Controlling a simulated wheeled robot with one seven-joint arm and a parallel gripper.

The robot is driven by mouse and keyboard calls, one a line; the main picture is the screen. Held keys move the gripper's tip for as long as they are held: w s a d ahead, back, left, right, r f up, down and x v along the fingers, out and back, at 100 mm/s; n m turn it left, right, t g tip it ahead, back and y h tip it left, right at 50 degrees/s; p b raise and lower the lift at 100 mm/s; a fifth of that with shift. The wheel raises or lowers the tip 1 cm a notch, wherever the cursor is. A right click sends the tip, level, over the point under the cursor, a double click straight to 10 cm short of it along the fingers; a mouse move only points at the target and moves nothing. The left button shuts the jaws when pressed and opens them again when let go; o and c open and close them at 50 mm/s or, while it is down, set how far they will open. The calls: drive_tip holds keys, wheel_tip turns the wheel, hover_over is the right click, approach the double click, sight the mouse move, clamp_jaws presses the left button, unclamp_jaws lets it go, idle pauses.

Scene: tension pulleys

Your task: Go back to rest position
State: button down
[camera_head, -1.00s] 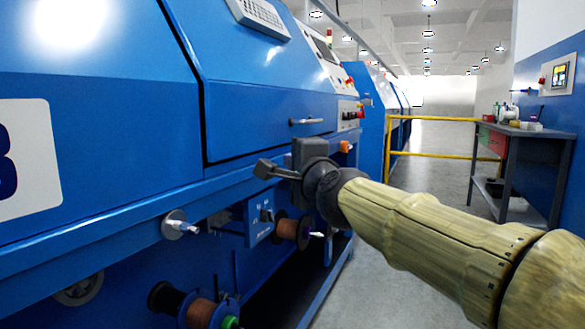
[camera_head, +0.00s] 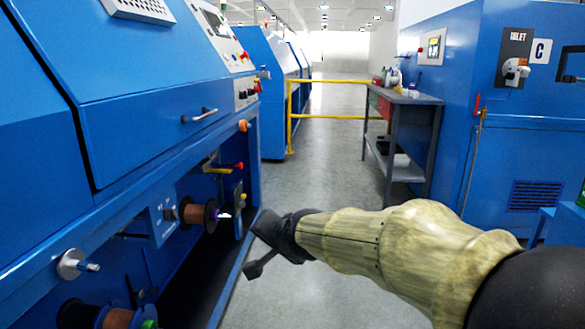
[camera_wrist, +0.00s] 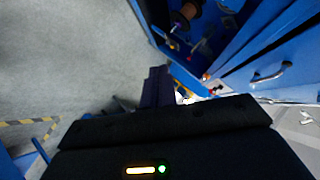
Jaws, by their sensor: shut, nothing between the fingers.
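My gripper (camera_head: 252,270) is at the end of my arm, low in front of the blue machine in the head view. It is shut and holds nothing. In the wrist view the gripper's dark fingers (camera_wrist: 157,87) are together, with grey floor to the left and the machine to the right. The blue machine (camera_head: 130,110) fills the left of the head view, with copper spools (camera_head: 193,213) in its lower bay. A spool also shows in the wrist view (camera_wrist: 187,12). The gripper looks apart from the machine.
A workbench (camera_head: 405,97) with small items stands to the right of the aisle, beside a blue cabinet (camera_head: 520,150). A yellow rail (camera_head: 320,116) crosses farther back. The grey aisle floor (camera_head: 330,160) is clear between the machine and the bench.

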drive_tip(key=s+d+f+n+g+h+p, duration=0.2)
drive_tip(key=s+d+f+g+h+p, duration=0.15)
drive_tip(key=s+d+p, duration=0.45)
drive_tip(key=s+d+f+n+g+h+p, duration=0.25)
drive_tip(key=s+d+g+p, duration=0.2)
drive_tip(key=s+d, duration=0.7)
wheel_tip(320, 180, up, 36)
drive_tip(key=y+p, duration=0.1)
drive_tip(key=p, duration=3.6)
drive_tip(key=shift+d+r+t+p, duration=0.25)
drive_tip(key=shift+d+t+p, duration=0.05)
drive_tip(key=shift+d, duration=0.1)
